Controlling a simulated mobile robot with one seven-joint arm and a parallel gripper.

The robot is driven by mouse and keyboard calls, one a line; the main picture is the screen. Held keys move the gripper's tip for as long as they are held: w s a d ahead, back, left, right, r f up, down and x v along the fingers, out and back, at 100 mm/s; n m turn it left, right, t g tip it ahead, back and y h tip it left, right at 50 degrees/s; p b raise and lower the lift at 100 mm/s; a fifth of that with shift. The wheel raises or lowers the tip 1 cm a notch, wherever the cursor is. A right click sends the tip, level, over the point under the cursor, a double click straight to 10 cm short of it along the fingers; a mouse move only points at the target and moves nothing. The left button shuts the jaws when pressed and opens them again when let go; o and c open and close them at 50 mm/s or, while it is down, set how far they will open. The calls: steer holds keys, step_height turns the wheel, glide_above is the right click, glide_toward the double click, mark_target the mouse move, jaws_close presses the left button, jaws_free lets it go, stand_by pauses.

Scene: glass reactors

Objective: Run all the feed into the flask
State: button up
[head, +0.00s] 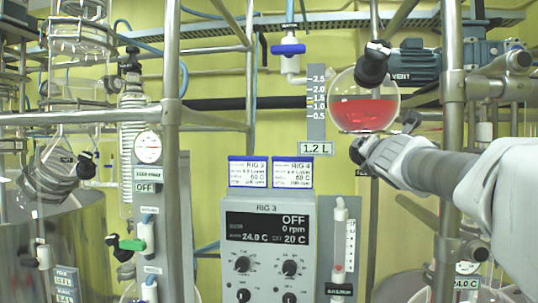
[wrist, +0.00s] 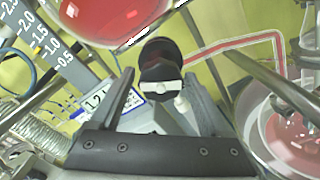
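The round glass feed vessel (head: 365,108) holds red liquid in its lower part, and a sign under its scale reads 1.2 L. It also shows at the top of the wrist view (wrist: 112,18). My gripper (head: 384,137) is just below the vessel. In the wrist view its fingers (wrist: 160,74) are open, one on each side of a black valve knob with a white bar (wrist: 160,68), with gaps showing. A tube with red in it (wrist: 245,40) runs from near the knob to the right. A glass flask (wrist: 285,130) at the lower right shows red liquid inside.
A grey control box (head: 268,255) labelled RIG 3 reads OFF, 0 rpm. Steel frame posts (head: 171,150) and (head: 452,150) stand left and right. A neighbouring rig with glassware stands at left.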

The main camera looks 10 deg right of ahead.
steer(key=shift+o, duration=0.6)
steer(key=b+v, duration=0.1)
steer(key=v, duration=1.6)
steer(key=shift+s, duration=0.25)
steer(key=s+a+f+m+g+y, duration=0.1)
steer(key=s+a+f+m+g, duration=0.2)
steer(key=f+m, duration=0.5)
steer(key=s+a+f+m+g+y, duration=0.2)
steer(key=s+a+f+m+g, duration=0.2)
steer(key=f+m, duration=0.4)
steer(key=s+a+f+m+g+y, duration=0.2)
steer(key=s+a+f+m+g, duration=0.2)
steer(key=f, duration=1.5)
steer(key=s+m, duration=0.3)
steer(key=m, duration=0.2)
steer(key=shift+s+f+g, duration=0.15)
steer(key=shift+s+g, duration=0.1)
steer(key=shift+g, duration=0.15)
steer(key=shift+a, duration=0.1)
stand_by(0.9)
